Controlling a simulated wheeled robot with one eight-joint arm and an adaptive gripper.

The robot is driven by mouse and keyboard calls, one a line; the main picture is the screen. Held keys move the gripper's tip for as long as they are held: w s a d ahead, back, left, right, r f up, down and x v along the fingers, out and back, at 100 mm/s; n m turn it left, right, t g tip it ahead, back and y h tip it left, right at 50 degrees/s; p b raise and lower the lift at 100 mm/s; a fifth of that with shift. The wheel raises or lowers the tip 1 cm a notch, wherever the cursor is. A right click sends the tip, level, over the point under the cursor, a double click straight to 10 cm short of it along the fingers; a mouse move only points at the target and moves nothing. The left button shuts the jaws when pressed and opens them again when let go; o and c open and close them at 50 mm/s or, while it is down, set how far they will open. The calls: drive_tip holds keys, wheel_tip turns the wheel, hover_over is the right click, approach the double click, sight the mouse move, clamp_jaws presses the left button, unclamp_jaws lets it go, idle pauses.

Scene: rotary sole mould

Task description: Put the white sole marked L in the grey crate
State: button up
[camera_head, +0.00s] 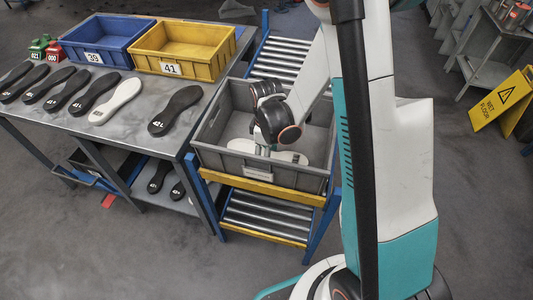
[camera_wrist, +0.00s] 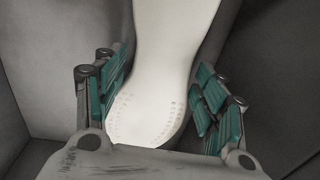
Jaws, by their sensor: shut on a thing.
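My gripper (camera_head: 268,150) is down inside the grey crate (camera_head: 222,160), shut on a white sole (camera_head: 291,157). In the wrist view, the teal finger pads of my gripper (camera_wrist: 160,90) press on both sides of the white sole (camera_wrist: 165,50) near its rounded end. The sole lies low between the crate walls (camera_wrist: 40,65); I cannot tell whether it touches the floor. No L can be read on it, and my gripper hides part of it in the head view. Another white sole (camera_head: 116,101) lies on the table with a small dark mark.
The metal table (camera_head: 165,85) at left holds several black soles (camera_head: 175,110), a blue crate (camera_head: 105,40) and a yellow crate (camera_head: 185,48). The grey crate stands on a roller rack (camera_head: 270,212). A wet-floor sign (camera_head: 500,100) stands at right.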

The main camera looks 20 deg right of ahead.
drive_tip(key=o, duration=1.2)
drive_tip(key=shift+r, duration=0.1)
drive_tip(key=s+r+m+t+p, duration=0.2)
drive_tip(key=s+r+p, duration=0.1)
drive_tip(key=r, duration=1)
drive_tip(key=s+r+m+t+p, duration=0.1)
drive_tip(key=s+r+m+p, duration=0.15)
drive_tip(key=r, duration=0.95)
drive_tip(key=s+r+m+t, duration=0.4)
drive_tip(key=s+r+m, duration=0.2)
drive_tip(key=s, duration=0.3)
drive_tip(key=shift+s+r+p, duration=0.25)
drive_tip(key=shift+r+p, duration=0.1)
drive_tip(key=shift+r, duration=0.35)
